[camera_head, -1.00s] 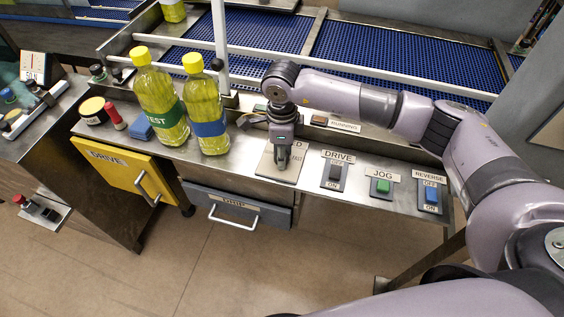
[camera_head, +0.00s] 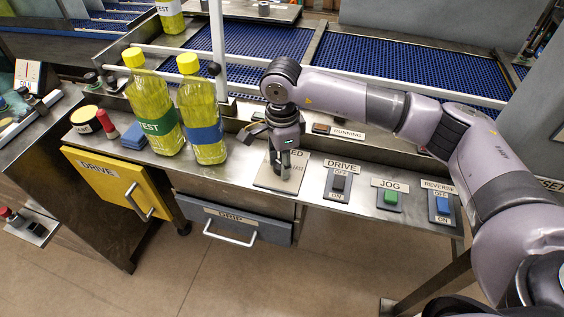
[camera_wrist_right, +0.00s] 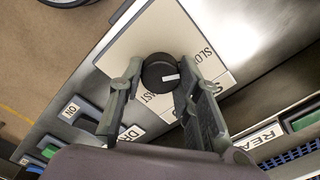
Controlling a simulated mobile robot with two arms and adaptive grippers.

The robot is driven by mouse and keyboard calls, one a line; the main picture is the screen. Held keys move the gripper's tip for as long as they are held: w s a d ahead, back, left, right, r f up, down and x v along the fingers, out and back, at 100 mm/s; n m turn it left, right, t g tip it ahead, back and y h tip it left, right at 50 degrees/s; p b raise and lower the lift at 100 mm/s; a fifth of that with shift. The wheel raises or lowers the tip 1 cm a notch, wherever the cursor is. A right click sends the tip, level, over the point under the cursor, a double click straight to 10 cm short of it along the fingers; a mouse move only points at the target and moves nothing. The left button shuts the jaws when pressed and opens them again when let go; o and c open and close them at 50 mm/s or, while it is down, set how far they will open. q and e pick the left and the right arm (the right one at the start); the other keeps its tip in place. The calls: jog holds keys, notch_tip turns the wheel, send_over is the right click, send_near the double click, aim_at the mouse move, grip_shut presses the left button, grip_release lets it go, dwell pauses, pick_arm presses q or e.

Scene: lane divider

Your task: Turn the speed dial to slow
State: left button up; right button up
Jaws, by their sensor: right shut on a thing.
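The speed dial (camera_wrist_right: 158,73) is a round black knob with a white pointer mark. It sits on a pale plate (camera_wrist_right: 143,38), which also shows in the head view (camera_head: 267,181). In the right wrist view the pointer faces right, toward the side with the SLOW lettering (camera_wrist_right: 207,60). The FAST lettering (camera_wrist_right: 153,104) is below the knob, partly covered. My right gripper (camera_wrist_right: 160,73) has one finger on each side of the knob and is shut on it. In the head view my right gripper (camera_head: 284,170) points down over the plate and hides most of the dial. My left gripper is out of view.
The DRIVE switch (camera_head: 338,184), green JOG button (camera_head: 390,199) and blue REVERSE switch (camera_head: 442,205) lie right of the plate. Two yellow bottles (camera_head: 153,108) (camera_head: 203,115) stand close to its left. A white post (camera_head: 217,50) rises behind. Blue conveyors run along the back.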

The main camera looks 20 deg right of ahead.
jog(key=o, duration=1.1)
jog(key=shift+o, duration=0.2)
notch_tip(320, 180, up, 12)
dwell(0.3)
